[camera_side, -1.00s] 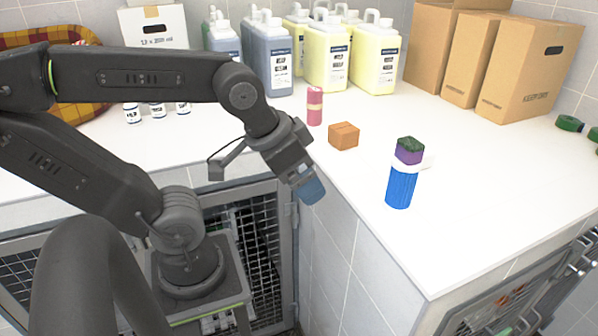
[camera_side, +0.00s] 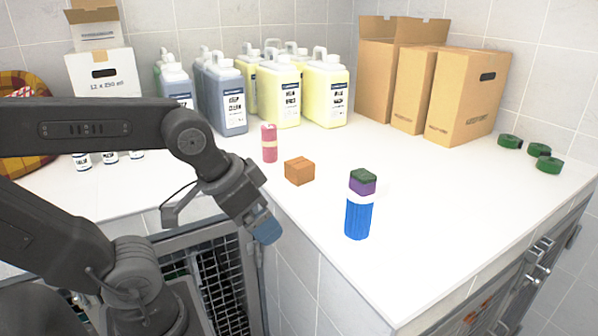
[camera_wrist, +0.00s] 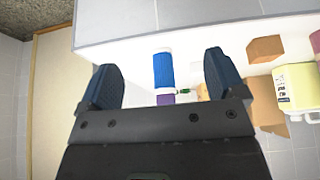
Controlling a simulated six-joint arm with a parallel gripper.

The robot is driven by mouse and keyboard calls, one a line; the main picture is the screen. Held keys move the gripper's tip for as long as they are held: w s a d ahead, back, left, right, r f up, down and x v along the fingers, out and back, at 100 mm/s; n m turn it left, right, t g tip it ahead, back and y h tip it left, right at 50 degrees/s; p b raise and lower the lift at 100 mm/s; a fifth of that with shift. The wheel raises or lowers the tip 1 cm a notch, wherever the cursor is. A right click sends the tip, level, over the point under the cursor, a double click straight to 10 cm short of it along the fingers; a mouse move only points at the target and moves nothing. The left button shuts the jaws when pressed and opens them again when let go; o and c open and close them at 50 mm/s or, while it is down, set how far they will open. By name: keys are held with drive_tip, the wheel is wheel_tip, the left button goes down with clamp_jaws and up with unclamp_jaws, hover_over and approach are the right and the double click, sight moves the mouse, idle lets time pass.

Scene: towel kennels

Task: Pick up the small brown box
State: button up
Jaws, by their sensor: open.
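The small brown box (camera_side: 299,171) sits on the white counter, between a pink roll and a blue cylinder. It also shows in the wrist view (camera_wrist: 265,49), right of my gripper's right finger. My gripper (camera_side: 265,228) is at the counter's front left edge, in front of the box and apart from it. In the wrist view my gripper (camera_wrist: 164,85) has its two blue fingers spread wide, with nothing held between them.
The blue cylinder (camera_side: 358,218) with a purple and green top stands right of the box. The pink roll (camera_side: 269,143) stands behind it. Jugs (camera_side: 277,95) and large cartons (camera_side: 466,97) line the back. Green rolls (camera_side: 538,150) lie far right. The counter's middle right is clear.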

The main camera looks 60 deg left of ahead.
drive_tip(key=shift+o, duration=0.4)
wheel_tip(320, 180, up, 4)
drive_tip(key=m+g+y, duration=0.4)
drive_tip(key=m+g, duration=0.2)
drive_tip(key=m, duration=1)
hover_over(302, 164)
drive_tip(key=w+d, duration=0.1)
drive_tip(key=d, duration=0.3)
drive_tip(key=shift+m, duration=0.3)
drive_tip(key=x, duration=0.8)
drive_tip(key=shift+w+a, duration=0.1)
drive_tip(key=shift+a, duration=0.2)
drive_tip(key=shift+y, duration=0.3)
drive_tip(key=shift+s+d+x, duration=0.1)
drive_tip(key=shift+s+x, duration=0.05)
drive_tip(key=shift+x, duration=0.85)
drive_tip(key=shift+s+d+x, duration=0.1)
drive_tip(key=shift+x, duration=0.9)
drive_tip(key=shift+s+d+x, duration=0.1)
drive_tip(key=shift+s+x, duration=0.05)
drive_tip(key=shift+x, duration=0.85)
drive_tip(key=shift+f, duration=0.1)
